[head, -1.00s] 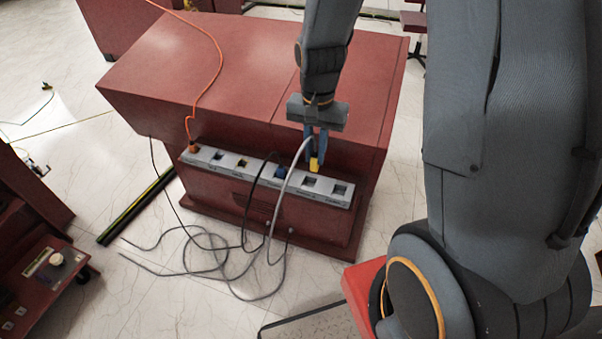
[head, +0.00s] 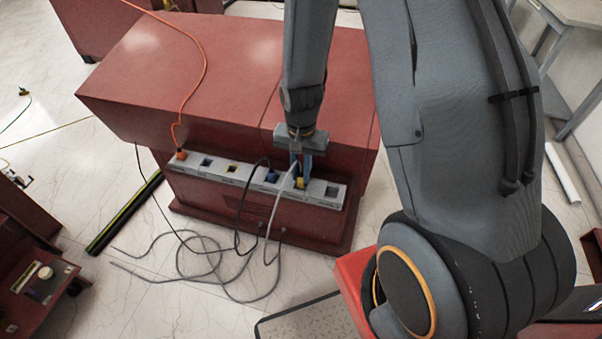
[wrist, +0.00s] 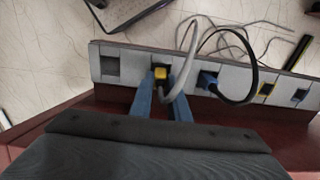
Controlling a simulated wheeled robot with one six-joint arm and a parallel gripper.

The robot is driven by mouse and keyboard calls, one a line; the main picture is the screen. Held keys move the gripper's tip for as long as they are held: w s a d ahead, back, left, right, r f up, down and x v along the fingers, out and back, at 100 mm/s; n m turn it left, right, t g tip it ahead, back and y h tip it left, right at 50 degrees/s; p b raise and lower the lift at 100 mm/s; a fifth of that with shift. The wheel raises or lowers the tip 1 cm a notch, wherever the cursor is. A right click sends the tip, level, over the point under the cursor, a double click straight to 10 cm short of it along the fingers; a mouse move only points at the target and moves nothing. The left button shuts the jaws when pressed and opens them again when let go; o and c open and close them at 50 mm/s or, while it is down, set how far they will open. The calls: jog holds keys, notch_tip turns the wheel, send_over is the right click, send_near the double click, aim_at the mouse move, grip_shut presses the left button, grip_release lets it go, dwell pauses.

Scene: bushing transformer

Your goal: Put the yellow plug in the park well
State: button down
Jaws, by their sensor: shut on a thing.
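My gripper (head: 300,178) is shut on the yellow plug (head: 299,184), which has a grey cable. In the wrist view the plug (wrist: 160,75) sits between my blue fingertips (wrist: 160,87), over the second well from the left on the grey strip (wrist: 133,65). In the head view that is the second well from the right. The plug is at the well's opening; how deep it sits cannot be told. The labels are too small to read, so I cannot tell which well is the park well. The end well (head: 332,192) beside it is empty.
A blue plug (head: 271,176) with a black cable sits in the neighbouring well. An orange plug (head: 180,154) is at the strip's far left end, with empty wells between. The red cabinet (head: 180,70) rises behind the strip. Loose cables (head: 190,255) lie on the floor.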

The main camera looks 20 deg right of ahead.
aim_at(301, 175)
jog(key=shift+f, duration=0.55)
jog(key=shift+f, duration=0.1)
jog(key=c, duration=1.7)
grip_release()
notch_tip(301, 175, up, 12)
jog(key=b, duration=0.2)
jog(key=shift+s+a+r+n+t, duration=0.15)
jog(key=shift+s+r+n, duration=0.6)
jog(key=shift+s+n, duration=0.65)
jog(key=shift+s+d+r+n+t, duration=0.1)
jog(key=shift+s+r+n+t, duration=0.1)
jog(key=shift+s+r+n, duration=1.15)
jog(key=shift+s+a+r+n+t, duration=0.15)
jog(key=shift+s+n, duration=0.7)
jog(key=shift+s, duration=1.15)
jog(key=shift+d+r, duration=0.1)
